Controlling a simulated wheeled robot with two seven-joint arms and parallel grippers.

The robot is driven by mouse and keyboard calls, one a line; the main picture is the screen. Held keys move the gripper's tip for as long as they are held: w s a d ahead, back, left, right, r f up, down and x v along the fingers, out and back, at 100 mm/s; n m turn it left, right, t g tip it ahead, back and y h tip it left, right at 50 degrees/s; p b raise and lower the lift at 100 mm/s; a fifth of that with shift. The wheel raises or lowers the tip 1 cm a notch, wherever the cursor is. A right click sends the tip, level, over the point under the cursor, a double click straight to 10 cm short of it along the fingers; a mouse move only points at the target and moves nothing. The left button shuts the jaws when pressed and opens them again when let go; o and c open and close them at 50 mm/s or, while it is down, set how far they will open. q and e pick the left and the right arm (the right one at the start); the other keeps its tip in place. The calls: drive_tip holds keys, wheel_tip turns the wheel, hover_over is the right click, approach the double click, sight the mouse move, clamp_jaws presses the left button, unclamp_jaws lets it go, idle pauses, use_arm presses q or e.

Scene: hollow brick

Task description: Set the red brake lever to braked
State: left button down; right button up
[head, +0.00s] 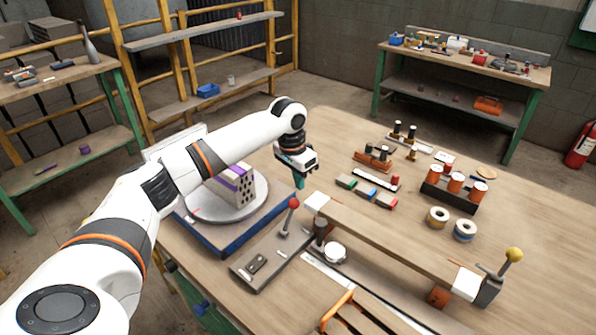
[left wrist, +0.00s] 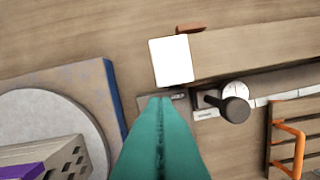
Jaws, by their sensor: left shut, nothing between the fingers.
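The red brake lever (head: 293,203) is a short rod with a red ball knob, rising from a dark grey base plate (head: 262,262) near the blue-edged turntable. The rod stands near the plate's far end and looks close to upright. Any marks for its positions are too small to read. My left gripper (head: 299,184) has teal fingers, shut and empty, pointing down above and slightly beyond the red knob; contact does not show. In the left wrist view the shut fingers (left wrist: 160,105) fill the lower middle, and the red knob is not visible there. My right gripper is out of view.
A turntable (head: 260,208) with a purple-and-white hollow brick (head: 243,192) stands left of the lever. A long wooden bar with white ends (head: 395,238), a dial (head: 335,253) and a yellow-knobbed lever (head: 514,255) lie to the right. Several small parts stand farther back.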

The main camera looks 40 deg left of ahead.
sight(290, 217)
use_arm(q)
drive_tip(key=f, duration=0.5)
drive_tip(key=shift+w+d, duration=0.2)
drive_tip(key=shift+w, duration=0.1)
drive_tip(key=shift+r+p, duration=0.1)
drive_tip(key=shift+p, duration=0.2)
